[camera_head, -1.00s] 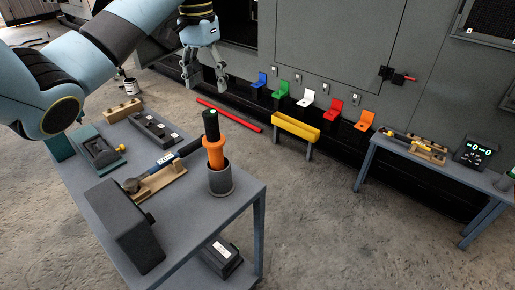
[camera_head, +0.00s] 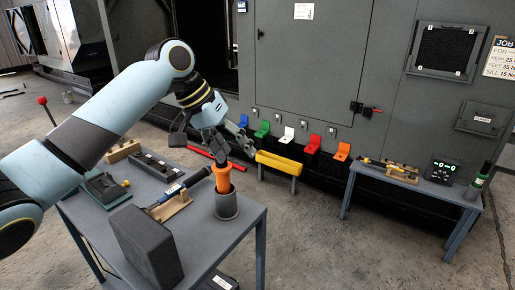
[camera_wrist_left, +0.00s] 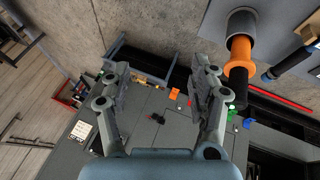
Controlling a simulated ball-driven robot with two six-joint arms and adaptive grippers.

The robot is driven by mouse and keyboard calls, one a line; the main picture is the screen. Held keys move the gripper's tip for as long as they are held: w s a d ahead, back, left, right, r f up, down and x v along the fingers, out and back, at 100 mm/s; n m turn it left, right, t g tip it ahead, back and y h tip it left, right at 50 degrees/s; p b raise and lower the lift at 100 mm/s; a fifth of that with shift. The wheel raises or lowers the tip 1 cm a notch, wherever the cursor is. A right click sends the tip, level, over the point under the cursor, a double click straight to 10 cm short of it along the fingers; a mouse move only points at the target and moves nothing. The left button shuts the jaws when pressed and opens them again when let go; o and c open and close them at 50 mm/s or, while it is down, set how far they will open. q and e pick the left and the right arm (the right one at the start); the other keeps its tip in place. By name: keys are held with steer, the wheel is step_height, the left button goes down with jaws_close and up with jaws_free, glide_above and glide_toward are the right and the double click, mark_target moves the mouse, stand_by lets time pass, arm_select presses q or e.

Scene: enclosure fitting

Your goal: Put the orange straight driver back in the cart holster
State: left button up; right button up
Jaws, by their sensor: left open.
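The orange straight driver (camera_head: 222,180) stands upright in the grey cylindrical holster (camera_head: 226,206) at the near right corner of the cart (camera_head: 205,240). Its orange collar shows above the rim; its top is partly hidden behind my left gripper (camera_head: 235,155) in the head view. In the left wrist view the driver (camera_wrist_left: 240,57) and holster (camera_wrist_left: 242,22) lie outside the jaws, beyond the right finger. My left gripper (camera_wrist_left: 160,88) is open with nothing between its fingers. My right gripper is not in view.
The cart also bears a dark grey box (camera_head: 145,245), a tool on a wooden cradle (camera_head: 172,207) and dark blocks. A yellow trough (camera_head: 279,163) stands beyond it, before coloured bins (camera_head: 313,144). A second table (camera_head: 415,185) stands right; the floor between is clear.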

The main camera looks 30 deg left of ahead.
arm_select(q)
steer(key=s+d+r+t+h+b, duration=0.25)
steer(key=d+r, duration=0.25)
steer(key=d, duration=0.4)
steer(key=s+a+f+n+g+y+b, duration=0.15)
steer(key=s+f+b, duration=0.35)
steer(key=f, duration=1.2)
steer(key=s+a+f+n+g+y+b, duration=0.15)
steer(key=s+f+b, duration=0.3)
steer(key=f, duration=1.25)
steer(key=s+a+f+n+g+y+b, duration=0.15)
steer(key=s+f+b, duration=0.35)
steer(key=f, duration=1.2)
steer(key=s+a+f+m+g+y+b, duration=0.1)
steer(key=s+f+m+b, duration=0.4)
steer(key=s+f, duration=2.3)
steer(key=shift+s+a+f+m+g+y+b, duration=0.3)
steer(key=shift+s+a+y+b, duration=0.7)
steer(key=shift+s, duration=1)
